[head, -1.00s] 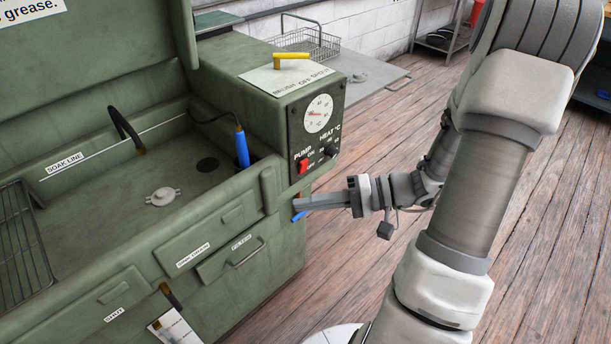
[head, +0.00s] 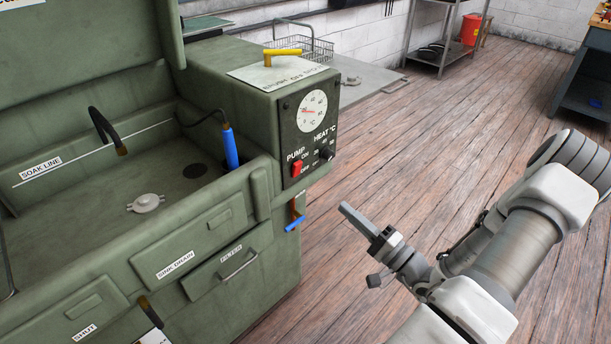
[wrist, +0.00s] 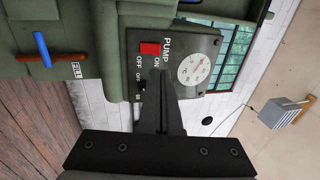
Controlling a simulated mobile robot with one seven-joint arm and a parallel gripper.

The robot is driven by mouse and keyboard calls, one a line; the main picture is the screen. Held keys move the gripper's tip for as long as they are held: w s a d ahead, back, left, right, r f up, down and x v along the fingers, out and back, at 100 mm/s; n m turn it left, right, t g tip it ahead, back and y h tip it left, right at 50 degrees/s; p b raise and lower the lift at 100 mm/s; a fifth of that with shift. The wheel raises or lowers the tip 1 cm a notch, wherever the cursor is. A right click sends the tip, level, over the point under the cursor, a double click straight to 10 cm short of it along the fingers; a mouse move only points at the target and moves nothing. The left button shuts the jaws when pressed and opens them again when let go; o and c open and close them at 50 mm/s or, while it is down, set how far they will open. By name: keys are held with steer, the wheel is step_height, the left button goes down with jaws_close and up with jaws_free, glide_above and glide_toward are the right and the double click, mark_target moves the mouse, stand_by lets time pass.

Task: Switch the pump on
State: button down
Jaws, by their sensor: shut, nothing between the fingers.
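The pump switch (head: 296,168) is a small red rocker on the black control panel (head: 309,130), at the right end of the green wash tank. PUMP is printed beside it, with ON above OFF. I cannot tell which way the rocker is tipped. It also shows in the wrist view (wrist: 150,48), clear of my fingers. My gripper (head: 345,208) is shut and empty, out over the floor to the right of the panel and apart from it. In the wrist view my shut fingers (wrist: 163,75) overlap the panel's picture between the labels and the dial.
A HEAT knob (head: 327,154) and a round dial (head: 312,110) share the panel. A blue-handled valve (head: 294,224) sticks out below it. A yellow handle (head: 282,54) stands on the housing top. The wooden floor (head: 420,140) to the right is open.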

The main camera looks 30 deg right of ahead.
mark_target(294, 163)
steer(key=b+x, duration=0.2)
steer(key=x, duration=1.2)
steer(key=shift+b, duration=0.3)
steer(key=shift+w+r+g+p, duration=0.15)
steer(key=shift+g+p, duration=0.15)
steer(key=shift+p, duration=0.45)
